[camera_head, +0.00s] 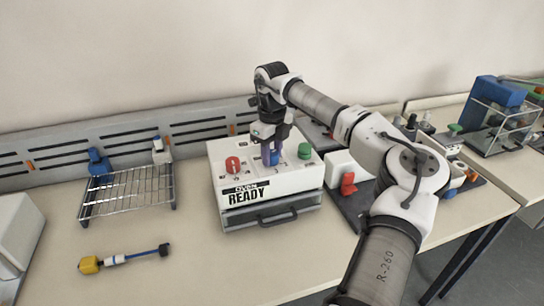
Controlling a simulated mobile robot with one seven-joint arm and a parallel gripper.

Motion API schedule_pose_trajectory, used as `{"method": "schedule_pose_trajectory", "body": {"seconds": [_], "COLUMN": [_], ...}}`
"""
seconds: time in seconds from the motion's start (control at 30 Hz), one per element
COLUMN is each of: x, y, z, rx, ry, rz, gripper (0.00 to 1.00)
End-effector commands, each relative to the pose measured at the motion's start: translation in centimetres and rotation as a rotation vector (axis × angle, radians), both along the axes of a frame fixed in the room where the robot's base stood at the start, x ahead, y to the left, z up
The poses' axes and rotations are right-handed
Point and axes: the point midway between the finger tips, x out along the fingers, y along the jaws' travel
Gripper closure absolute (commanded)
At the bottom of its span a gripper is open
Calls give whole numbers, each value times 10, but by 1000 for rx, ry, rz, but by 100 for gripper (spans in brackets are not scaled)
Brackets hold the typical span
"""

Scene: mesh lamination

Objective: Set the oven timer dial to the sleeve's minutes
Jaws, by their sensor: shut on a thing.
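The white oven box (225,168) stands on the bench near the middle, with a label reading "OVEN READY" on its front. Its top carries a red dial (233,165) at left, a blue dial (274,158) in the middle and a green knob (304,151) at right. The marks around the dials are too small to read. I cannot make out a sleeve with minutes; a yellow-ended tool with a white and blue band (112,260) lies at the front left.
A wire rack (128,192) with blue and white clips stands left of the oven. A grey slotted rail (60,158) runs along the back. A white block with a red lever (348,183) is close on the oven's right. The front bench is mostly clear.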

Motion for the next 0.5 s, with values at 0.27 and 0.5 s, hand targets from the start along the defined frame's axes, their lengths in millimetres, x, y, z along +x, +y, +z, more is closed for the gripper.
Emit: {"method": "schedule_pose_trajectory", "body": {"seconds": [0.27,0.5], "x": [0,0], "y": [0,0], "z": [-1,-1], "rx": [-1,-1], "ry": [-3,-3], "rz": [-261,-489], "gripper": [89,89]}}
